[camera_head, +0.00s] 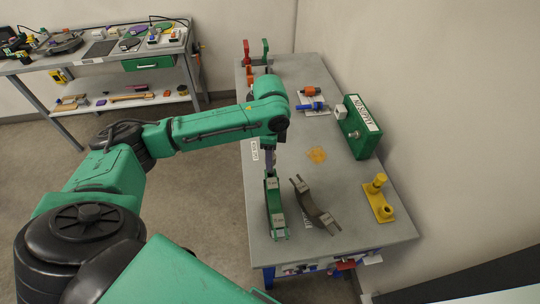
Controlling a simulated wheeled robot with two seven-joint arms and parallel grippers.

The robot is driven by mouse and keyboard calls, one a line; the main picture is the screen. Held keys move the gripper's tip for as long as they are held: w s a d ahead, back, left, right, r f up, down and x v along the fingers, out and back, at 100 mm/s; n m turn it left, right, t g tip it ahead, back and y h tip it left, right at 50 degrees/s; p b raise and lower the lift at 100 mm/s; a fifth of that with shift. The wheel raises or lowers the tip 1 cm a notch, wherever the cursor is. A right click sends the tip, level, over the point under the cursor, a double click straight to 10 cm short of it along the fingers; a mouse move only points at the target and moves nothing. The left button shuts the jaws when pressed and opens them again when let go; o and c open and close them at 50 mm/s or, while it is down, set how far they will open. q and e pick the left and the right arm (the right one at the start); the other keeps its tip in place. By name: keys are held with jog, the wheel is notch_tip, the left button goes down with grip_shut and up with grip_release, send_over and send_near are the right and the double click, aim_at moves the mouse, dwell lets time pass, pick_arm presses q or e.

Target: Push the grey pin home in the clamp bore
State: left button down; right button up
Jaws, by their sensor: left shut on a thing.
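My left arm reaches in from the left over the bench, and its wrist drops to my left gripper (270,162). The gripper is shut at the far end of a long green clamp piece (276,228), which carries grey labelled blocks. What lies between the fingers is too small and hidden to tell. I cannot make out the grey pin or the clamp bore. A dark brown curved piece (314,207) with similar grey blocks lies just right of the green piece, apart from it. My right gripper is not in view.
On the grey bench (345,185) stand a yellow fixture (379,203) at right, a labelled green box (357,140) by the wall, and a pale cube (340,112). Blue and orange parts (311,105) lie behind. A second bench (95,60) stands far left.

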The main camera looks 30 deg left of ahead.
pick_arm(q)
jog(key=shift+f+b, duration=0.9)
jog(key=shift+f, duration=1.6)
jog(key=shift+c, duration=1.9)
grip_release()
jog(key=shift+s, duration=0.1)
jog(key=shift+f, duration=0.1)
notch_tip(320, 180, up, 15)
jog(key=shift+b, duration=0.85)
